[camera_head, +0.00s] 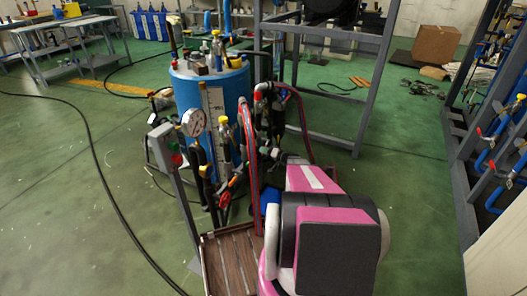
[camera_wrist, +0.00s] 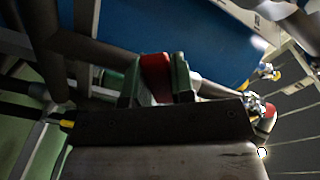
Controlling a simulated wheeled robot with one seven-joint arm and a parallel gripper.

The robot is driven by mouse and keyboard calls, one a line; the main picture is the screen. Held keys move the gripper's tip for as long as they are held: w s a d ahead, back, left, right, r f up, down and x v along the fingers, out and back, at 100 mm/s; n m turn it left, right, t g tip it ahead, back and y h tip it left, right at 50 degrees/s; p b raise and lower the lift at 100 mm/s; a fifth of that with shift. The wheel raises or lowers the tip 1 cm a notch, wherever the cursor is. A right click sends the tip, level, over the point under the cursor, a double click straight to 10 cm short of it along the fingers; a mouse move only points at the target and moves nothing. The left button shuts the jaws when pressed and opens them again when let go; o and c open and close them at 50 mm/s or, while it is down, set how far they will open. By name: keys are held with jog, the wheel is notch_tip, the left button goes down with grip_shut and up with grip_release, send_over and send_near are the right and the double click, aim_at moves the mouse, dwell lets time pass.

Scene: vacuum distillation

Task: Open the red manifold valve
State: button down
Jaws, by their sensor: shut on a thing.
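The red valve handle (camera_wrist: 155,70) shows in the wrist view between the two greenish fingers of my gripper (camera_wrist: 158,78). The fingers are shut on it, one on each side. In the head view my pink and black arm reaches forward to the pipework on the right of the blue tank (camera_head: 245,95). There the fingertips and the gripped handle are too small and covered to make out. I cannot tell how far the valve is turned.
A pressure gauge (camera_head: 194,122) and a grey post with a control box (camera_head: 165,146) stand left of the pipework. Red and blue hoses (camera_head: 247,140) hang close to my arm. A grey metal frame (camera_head: 375,75) stands behind.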

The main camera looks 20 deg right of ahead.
jog(key=shift+w+d+f+n, duration=0.45)
jog(key=shift+w+d+n, duration=0.15)
jog(key=shift+n, duration=1.05)
jog(key=shift+w+d+f+n, duration=0.45)
jog(key=shift+w+d+n, duration=0.1)
jog(key=shift+n, duration=1.05)
jog(key=shift+w+d+f+n, duration=0.5)
jog(key=shift+d+n, duration=0.1)
jog(key=shift+n, duration=1.05)
jog(key=c, duration=1)
grip_release()
jog(key=shift+o, duration=0.2)
